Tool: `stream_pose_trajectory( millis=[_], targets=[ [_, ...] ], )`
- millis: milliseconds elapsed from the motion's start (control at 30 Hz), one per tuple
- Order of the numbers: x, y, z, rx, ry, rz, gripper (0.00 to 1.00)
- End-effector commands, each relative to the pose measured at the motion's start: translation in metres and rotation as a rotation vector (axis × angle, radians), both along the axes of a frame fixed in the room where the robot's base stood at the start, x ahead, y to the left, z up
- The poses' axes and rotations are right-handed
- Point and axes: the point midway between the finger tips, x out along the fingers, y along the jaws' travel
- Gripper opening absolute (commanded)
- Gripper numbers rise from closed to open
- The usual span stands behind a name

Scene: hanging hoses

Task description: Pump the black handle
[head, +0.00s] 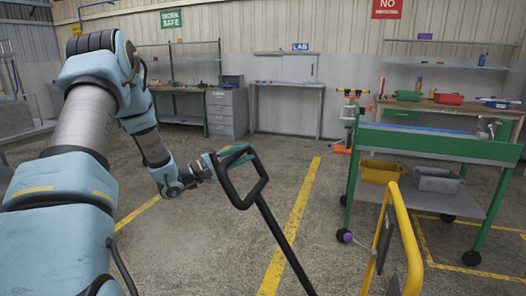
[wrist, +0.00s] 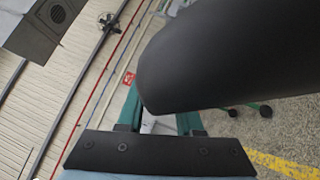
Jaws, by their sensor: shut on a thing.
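The black handle (head: 262,183) is a looped grip on a long black bar that slants down to the lower right in the head view. My gripper (head: 226,160) is shut on the upper left part of the loop. In the wrist view the handle (wrist: 230,55) is a large dark shape close to the camera, covering much of the upper right. The teal fingers of my gripper (wrist: 160,118) show below it, partly hidden by it. The foot of the bar is out of frame.
A yellow rail (head: 405,235) stands at the lower right, close to the bar. Behind it is a green wheeled cart (head: 430,147) with bins (head: 436,180) on its lower shelf. A drawer cabinet (head: 226,113) and benches line the back wall. The floor between is open.

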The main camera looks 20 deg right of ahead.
Motion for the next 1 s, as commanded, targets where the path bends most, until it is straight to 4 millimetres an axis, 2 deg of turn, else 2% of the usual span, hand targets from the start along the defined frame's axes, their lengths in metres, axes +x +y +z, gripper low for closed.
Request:
stream_pose_trajectory(
  millis=[200, 567, 600, 867, 1000],
  targets=[
    [0.0095, 0.0115, -0.009, -0.015, 0.014, 0.001, 0.0],
    [0.0106, 0.0122, -0.0087, -0.017, 0.015, 0.001, 0.0],
    [0.0106, 0.0122, -0.0087, -0.017, 0.015, 0.001, 0.36],
    [0.0103, 0.012, -0.0085, -0.018, 0.014, 0.0, 0.64],
    [0.0103, 0.0119, -0.0085, -0.018, 0.014, 0.0, 0.64]
  ],
)
